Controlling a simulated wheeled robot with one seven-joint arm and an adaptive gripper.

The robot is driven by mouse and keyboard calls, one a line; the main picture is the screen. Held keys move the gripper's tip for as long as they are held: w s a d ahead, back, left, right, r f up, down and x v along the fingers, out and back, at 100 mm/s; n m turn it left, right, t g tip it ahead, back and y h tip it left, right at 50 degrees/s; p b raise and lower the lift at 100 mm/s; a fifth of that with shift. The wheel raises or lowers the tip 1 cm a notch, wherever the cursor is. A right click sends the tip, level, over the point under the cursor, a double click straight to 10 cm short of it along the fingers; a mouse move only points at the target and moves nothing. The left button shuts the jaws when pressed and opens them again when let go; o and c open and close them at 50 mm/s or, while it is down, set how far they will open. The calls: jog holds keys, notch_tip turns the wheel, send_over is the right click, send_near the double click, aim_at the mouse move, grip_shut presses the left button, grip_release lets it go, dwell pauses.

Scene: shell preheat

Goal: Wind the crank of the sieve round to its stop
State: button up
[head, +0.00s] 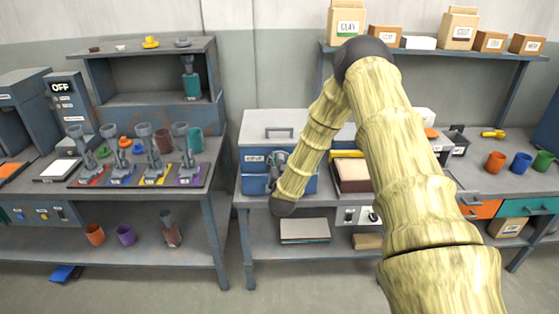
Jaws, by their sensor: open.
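My gripper (277,158) is a small dark grey shape at the end of my bamboo-textured arm, in front of the blue drawer unit at the middle bench. Its jaws are open and seem empty; the fingers are too small to see clearly. I cannot pick out the sieve or its crank with certainty. A brown open box with a pale rim (353,178) stands just right of my forearm and may belong to it. My forearm and upper arm hide much of the bench around it.
The left bench (60,203) carries several grey tools on coloured pads. Orange (495,162), blue (521,162) and green (542,163) cups stand at right. The floor between the benches is clear.

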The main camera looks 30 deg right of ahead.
jog(key=shift+w+d, duration=0.1)
jog(key=shift+w, duration=0.1)
jog(key=c, duration=1)
jog(key=shift+f, duration=0.1)
jog(key=shift+c, duration=0.2)
